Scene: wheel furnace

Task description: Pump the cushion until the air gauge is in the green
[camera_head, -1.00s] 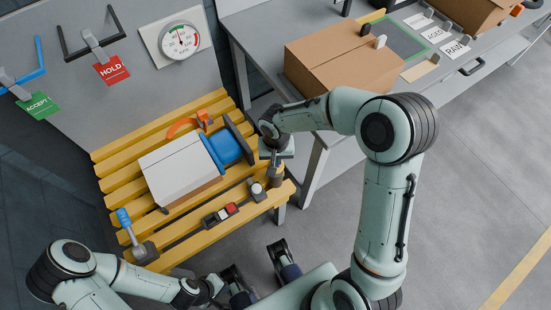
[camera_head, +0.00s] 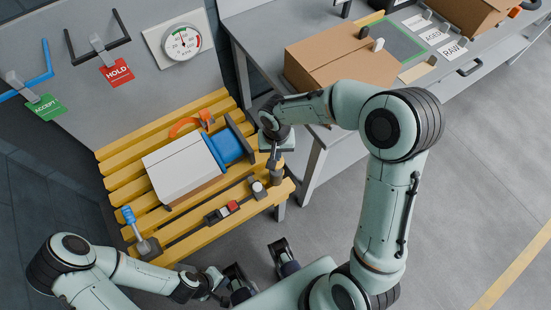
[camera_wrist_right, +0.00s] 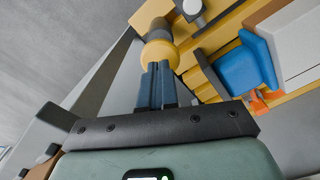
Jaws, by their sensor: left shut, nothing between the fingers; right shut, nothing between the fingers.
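The blue cushion (camera_head: 229,146) sits on the yellow slatted bench, between a white box (camera_head: 182,167) and an upright grey plate (camera_head: 239,135). The round air gauge (camera_head: 182,42) is on the grey panel behind; its needle points up and slightly left, but its exact zone is too small to tell. My right gripper (camera_head: 272,160) is shut and empty, pointing down just above a short cylindrical pump (camera_head: 275,177) at the bench's right end. In the right wrist view, the fingertips (camera_wrist_right: 157,66) are at its yellow round top (camera_wrist_right: 160,52); contact is unclear. My left gripper (camera_head: 219,291) is low, shut and empty.
A blue-handled lever (camera_head: 129,214) and a small box with a red button (camera_head: 232,206) are along the bench front. A table with a cardboard box (camera_head: 340,62) stands at right. Floor at far right is clear.

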